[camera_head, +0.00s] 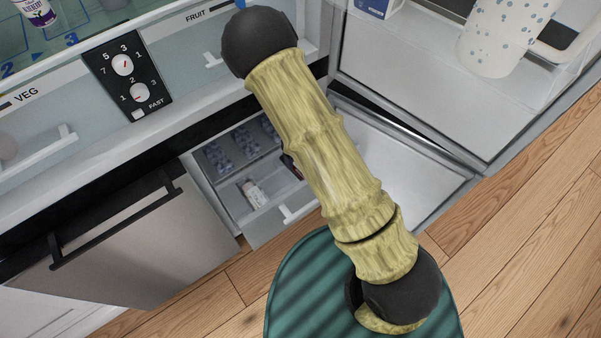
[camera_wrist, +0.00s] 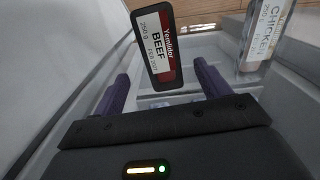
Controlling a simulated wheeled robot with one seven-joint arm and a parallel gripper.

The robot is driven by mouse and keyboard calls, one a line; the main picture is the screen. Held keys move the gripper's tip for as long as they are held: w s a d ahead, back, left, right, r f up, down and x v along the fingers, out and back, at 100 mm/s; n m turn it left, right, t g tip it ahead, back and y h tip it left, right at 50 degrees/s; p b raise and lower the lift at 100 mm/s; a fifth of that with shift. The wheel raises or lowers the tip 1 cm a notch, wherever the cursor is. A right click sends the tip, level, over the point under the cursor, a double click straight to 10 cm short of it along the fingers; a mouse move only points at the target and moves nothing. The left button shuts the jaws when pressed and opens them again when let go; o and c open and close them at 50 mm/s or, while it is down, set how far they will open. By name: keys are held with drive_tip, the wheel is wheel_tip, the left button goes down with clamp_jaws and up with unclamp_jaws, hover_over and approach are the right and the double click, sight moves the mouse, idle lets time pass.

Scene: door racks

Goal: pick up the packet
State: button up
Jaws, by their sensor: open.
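A dark packet with a red and white label reading "BEEF" (camera_wrist: 158,42) is in the wrist view, ahead of my gripper. My gripper (camera_wrist: 161,72) is open, with its two purple fingers apart on either side of the packet's lower end. They do not appear closed on it. A second, pale packet labelled "CHICKEN" (camera_wrist: 262,35) stands to the right of the right finger. In the head view my arm hides my gripper, and a small dark item (camera_head: 291,166) shows beside the arm in the open drawer. Whether this is the beef packet I cannot tell.
The drawer (camera_head: 277,230) is pulled out below the fridge and holds a white item (camera_head: 254,193) and several bluish items (camera_head: 218,157). The open fridge door rack (camera_head: 400,60) with a spotted jug (camera_head: 497,38) is at right. A closed steel front with a handle (camera_head: 115,232) is at left.

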drive_tip(key=shift+f+b, duration=0.65)
drive_tip(key=shift+f, duration=1.3)
drive_tip(key=f+b, duration=0.1)
drive_tip(key=f, duration=0.1)
drive_tip(key=f+b, duration=0.2)
drive_tip(key=f, duration=0.1)
drive_tip(key=shift+w+a+f, duration=0.2)
drive_tip(key=shift+r, duration=0.1)
drive_tip(key=c, duration=1.1)
wheel_tip(320, 180, up, 10)
drive_tip(key=p, duration=0.5)
drive_tip(key=shift+r, duration=0.1)
